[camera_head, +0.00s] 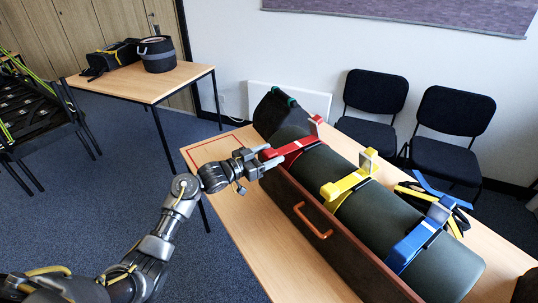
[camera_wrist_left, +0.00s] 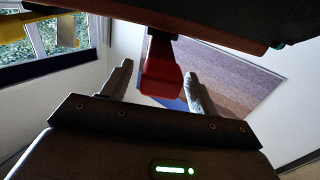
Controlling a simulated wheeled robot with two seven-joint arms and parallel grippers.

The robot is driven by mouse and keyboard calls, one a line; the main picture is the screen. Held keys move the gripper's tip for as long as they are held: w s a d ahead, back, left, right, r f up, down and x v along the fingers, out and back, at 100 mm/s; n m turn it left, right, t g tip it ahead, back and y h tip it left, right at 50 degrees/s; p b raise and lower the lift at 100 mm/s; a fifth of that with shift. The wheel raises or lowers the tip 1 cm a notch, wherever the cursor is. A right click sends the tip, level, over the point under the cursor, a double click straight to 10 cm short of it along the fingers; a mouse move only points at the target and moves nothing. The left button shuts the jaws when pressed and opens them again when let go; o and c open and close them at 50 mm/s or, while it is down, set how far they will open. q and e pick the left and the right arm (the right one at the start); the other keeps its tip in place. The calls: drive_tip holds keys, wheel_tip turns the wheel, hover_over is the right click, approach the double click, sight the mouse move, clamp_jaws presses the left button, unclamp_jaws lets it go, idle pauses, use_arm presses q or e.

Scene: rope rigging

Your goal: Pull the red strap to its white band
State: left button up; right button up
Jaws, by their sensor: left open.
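A dark green roll (camera_head: 325,168) lies in a long brown holder on the table, with a red strap (camera_head: 293,148) across its far left end. The strap's free end (camera_wrist_left: 161,78) hangs between my left gripper's fingers in the left wrist view. My left gripper (camera_head: 266,158) is at the near side of the red strap in the head view, and in the left wrist view its two fingers (camera_wrist_left: 158,88) are apart, one on each side of the red end. I cannot make out a white band on the strap. My right gripper is not in view.
A yellow strap (camera_head: 345,184) and a blue strap (camera_head: 418,236) cross the roll farther right. An orange handle (camera_head: 311,222) sticks out of the holder's front. A red outlined square (camera_head: 213,149) marks the bare table left of it. Two dark chairs (camera_head: 451,127) stand behind.

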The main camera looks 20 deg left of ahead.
use_arm(q)
drive_tip(key=b+v, duration=0.1)
drive_tip(key=v, duration=0.9)
drive_tip(key=shift+s+a+b, duration=0.2)
drive_tip(key=shift+s+b, duration=0.1)
drive_tip(key=shift+b, duration=0.1)
